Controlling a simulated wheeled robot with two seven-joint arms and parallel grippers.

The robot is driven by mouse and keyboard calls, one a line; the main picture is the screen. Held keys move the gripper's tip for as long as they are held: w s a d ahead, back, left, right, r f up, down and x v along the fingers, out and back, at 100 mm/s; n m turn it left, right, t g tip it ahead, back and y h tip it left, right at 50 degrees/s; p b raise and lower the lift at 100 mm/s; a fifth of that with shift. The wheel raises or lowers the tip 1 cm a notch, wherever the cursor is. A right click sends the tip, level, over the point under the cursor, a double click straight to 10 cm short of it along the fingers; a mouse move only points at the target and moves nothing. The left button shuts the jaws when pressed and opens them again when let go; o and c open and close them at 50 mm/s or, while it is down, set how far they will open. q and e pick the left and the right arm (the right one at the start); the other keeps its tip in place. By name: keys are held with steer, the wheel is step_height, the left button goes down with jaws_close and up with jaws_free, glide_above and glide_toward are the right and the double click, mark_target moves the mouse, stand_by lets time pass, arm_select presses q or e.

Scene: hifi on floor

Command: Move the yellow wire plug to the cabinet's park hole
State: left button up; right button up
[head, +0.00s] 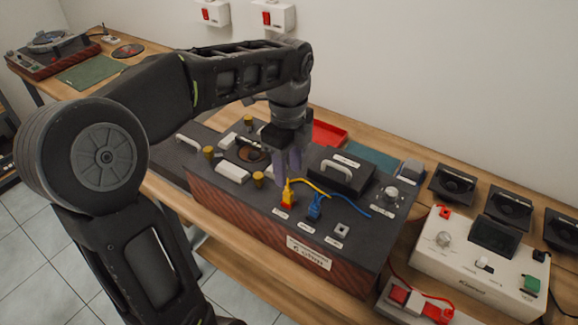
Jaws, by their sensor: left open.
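The yellow wire plug (288,197) stands upright in a socket on the dark top of the wood-sided cabinet (262,232). Its yellow wire curves off to the right. A blue plug (314,211) stands in the socket to its right. Farther right, an empty grey socket (341,229) shows a small dark hole; its label is too small to read, so I cannot tell whether it is the park hole. My left gripper (288,164) points down, open, just above and behind the yellow plug, with nothing seen between its fingers.
A black handled block (342,174) and a knob (391,194) stand right of the plugs. Brass posts (258,179) stand to the left. A white device (470,262) with a red wire is at the right. A red tray (327,135) lies behind.

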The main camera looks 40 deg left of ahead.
mark_target(288, 192)
arm_select(q)
steer(key=shift+f, duration=3.95)
jaws_close()
steer(key=shift+r+p, duration=0.65)
steer(key=shift+p, duration=0.1)
steer(key=shift+r+p, duration=1.5)
steer(key=shift+r, duration=0.15)
